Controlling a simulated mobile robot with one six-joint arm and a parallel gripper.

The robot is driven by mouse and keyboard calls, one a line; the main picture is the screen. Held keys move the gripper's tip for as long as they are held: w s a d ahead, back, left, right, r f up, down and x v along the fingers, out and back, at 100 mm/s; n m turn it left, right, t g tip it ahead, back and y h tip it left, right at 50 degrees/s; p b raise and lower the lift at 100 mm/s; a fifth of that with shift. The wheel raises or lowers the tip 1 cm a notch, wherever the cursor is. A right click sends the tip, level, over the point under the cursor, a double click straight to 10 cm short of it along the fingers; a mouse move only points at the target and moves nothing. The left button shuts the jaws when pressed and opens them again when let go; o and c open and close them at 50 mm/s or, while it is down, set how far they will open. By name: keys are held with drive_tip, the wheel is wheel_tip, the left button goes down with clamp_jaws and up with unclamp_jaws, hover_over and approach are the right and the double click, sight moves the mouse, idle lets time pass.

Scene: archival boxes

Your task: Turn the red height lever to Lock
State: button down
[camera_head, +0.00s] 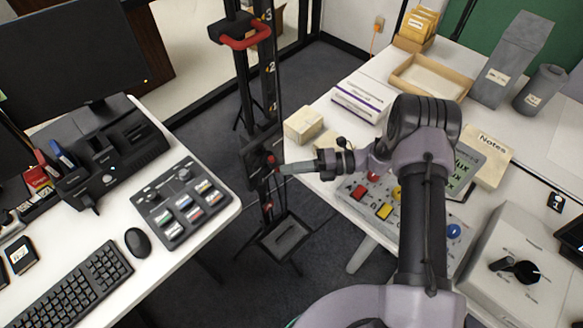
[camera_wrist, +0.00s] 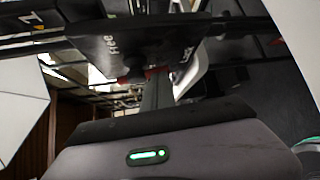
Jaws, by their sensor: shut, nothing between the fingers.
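A black upright stand rises between the two tables in the head view, with a dark plate (camera_head: 262,146) partway up it. A small red part, which looks like the height lever (camera_head: 271,160), sits at this plate. My gripper (camera_head: 283,168) reaches in from the right with its tip close beside the red part. It is shut and empty; whether it touches the lever I cannot tell. In the wrist view the plate (camera_wrist: 140,45) carries the words "Free" at left and "Lock" at right. The red lever (camera_wrist: 145,74) shows at its lower edge, between the words, partly hidden.
A red handle (camera_head: 240,36) is higher on the stand. The left table holds a button panel (camera_head: 181,202), mouse (camera_head: 138,241) and keyboard (camera_head: 72,287). The right table holds small boxes (camera_head: 303,124) and a colored-button panel (camera_head: 388,208) near my arm.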

drive_tip(key=p+v, duration=0.1)
drive_tip(key=v, duration=0.6)
drive_tip(key=shift+d, duration=0.25)
